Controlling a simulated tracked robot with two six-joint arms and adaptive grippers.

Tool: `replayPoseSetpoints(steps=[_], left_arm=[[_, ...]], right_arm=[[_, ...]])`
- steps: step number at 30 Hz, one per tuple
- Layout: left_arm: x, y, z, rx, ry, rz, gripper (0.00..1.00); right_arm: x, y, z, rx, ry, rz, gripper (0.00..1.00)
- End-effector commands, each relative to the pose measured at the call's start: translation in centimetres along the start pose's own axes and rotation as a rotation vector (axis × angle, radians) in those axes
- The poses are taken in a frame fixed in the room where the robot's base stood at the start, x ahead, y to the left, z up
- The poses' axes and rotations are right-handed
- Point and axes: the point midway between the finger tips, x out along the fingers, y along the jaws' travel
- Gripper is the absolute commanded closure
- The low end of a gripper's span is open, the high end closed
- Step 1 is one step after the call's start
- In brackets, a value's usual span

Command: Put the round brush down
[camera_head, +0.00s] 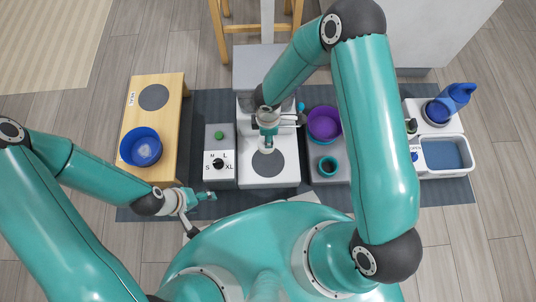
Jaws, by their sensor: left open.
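I cannot pick out the round brush for certain. My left gripper (203,210) is open at the lower left, over the dark mat in front of the size-dial box, and I see nothing between its fingers. My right gripper (267,138) points down over the white and grey unit in the middle. Its fingers are small and partly hidden by its own wrist, so its jaws cannot be read. A small dark and teal item (301,112) shows just right of it; I cannot tell whether it is held.
A wooden bench (172,100) with a blue bowl (141,147) stands at left. The dial box (220,172) is beside the white unit (285,172). A purple bowl (324,122), teal cup (328,165), blue bottle (456,96) and white tray (446,156) are at right.

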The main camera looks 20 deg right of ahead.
Motion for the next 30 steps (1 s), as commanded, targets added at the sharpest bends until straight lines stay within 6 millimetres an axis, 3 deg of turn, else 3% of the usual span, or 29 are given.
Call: replayPoseSetpoints(steps=[1,3,10,30], left_arm=[[1.2,-0.5,0.0,0.000,0.000,0.000,0.34],[2.1,-0.8,0.0,0.000,0.000,0.000,0.34],[4.3,-1.6,0.0,0.000,0.000,0.000,0.34],[6.8,-2.4,-0.1,0.000,0.000,0.000,0.34]], right_arm=[[2.2,-0.1,0.2,0.005,-0.001,-0.004,0.92],[4.1,-0.1,0.4,0.011,-0.001,-0.004,0.92],[9.7,0.0,0.6,0.018,0.000,-0.002,0.92],[16.1,0.0,0.6,0.020,-0.001,0.000,0.92]])
